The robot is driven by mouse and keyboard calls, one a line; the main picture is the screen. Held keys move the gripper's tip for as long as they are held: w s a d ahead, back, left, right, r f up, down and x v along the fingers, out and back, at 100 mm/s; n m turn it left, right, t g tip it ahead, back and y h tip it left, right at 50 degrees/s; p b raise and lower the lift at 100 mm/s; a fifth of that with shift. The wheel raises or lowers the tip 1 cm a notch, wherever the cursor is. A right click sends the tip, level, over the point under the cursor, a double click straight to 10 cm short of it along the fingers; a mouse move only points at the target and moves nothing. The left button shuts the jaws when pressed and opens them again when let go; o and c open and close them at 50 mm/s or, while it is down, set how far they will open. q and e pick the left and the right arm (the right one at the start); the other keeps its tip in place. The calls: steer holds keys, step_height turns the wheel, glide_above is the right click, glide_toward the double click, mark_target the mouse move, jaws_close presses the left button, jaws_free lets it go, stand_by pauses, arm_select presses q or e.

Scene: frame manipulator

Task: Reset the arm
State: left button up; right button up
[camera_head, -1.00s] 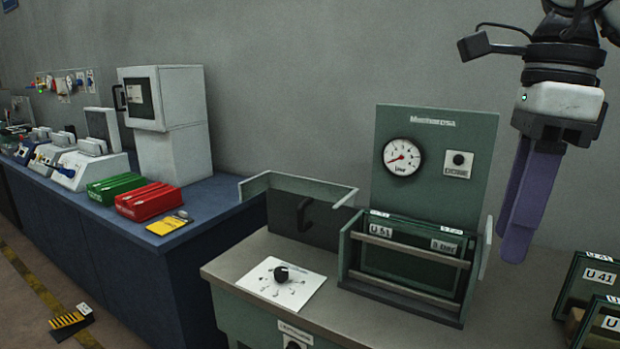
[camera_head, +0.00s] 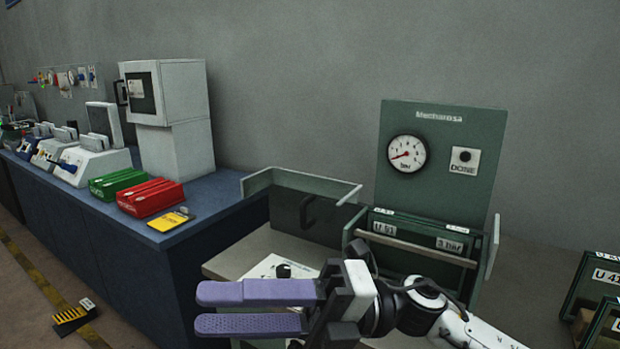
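My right gripper (camera_head: 203,309) is at the bottom centre, in front of the grey bench. Its two purple fingers point left, one above the other, with a gap between them and nothing held. My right arm comes in from the lower right and hides part of the bench and of the green test unit. My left gripper is not in view.
The green panel (camera_head: 440,125) carries a gauge (camera_head: 406,154) and a DONE button (camera_head: 464,158). A rack (camera_head: 420,249) holds a U 51 frame below it. A knob (camera_head: 283,271) sits behind my fingers. Green frames (camera_head: 600,285) stand at right. The blue counter (camera_head: 200,215) holds several devices.

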steer(key=w+d+f+m+t+h, duration=0.2)
steer(key=w+d+f+m+t, duration=0.4)
steer(key=m+t, duration=0.5)
steer(key=w+d+f+m+t+h, duration=0.2)
steer(key=w+f+m+t, duration=0.2)
steer(key=f+m+t, duration=0.7)
steer(key=s+d+f+m+h, duration=0.1)
steer(key=d+f+m+h, duration=0.4)
steer(key=f+m+h, duration=0.4)
steer(key=s+d+f+m+g+h, duration=0.2)
steer(key=s+d+f+m+g, duration=0.2)
steer(key=s+f, duration=0.6)
steer(key=s+d+f+m+g+h, duration=0.2)
steer(key=s+d+f+m+g, duration=0.2)
steer(key=s+d+f, duration=0.4)
step_height(320, 180, down, 5)
steer(key=shift+s+d+r+m+g, duration=0.15)
steer(key=shift+s+d+m+g, duration=0.25)
steer(key=shift+s, duration=0.7)
steer(key=shift+a, duration=0.15)
steer(key=shift+c, duration=0.3)
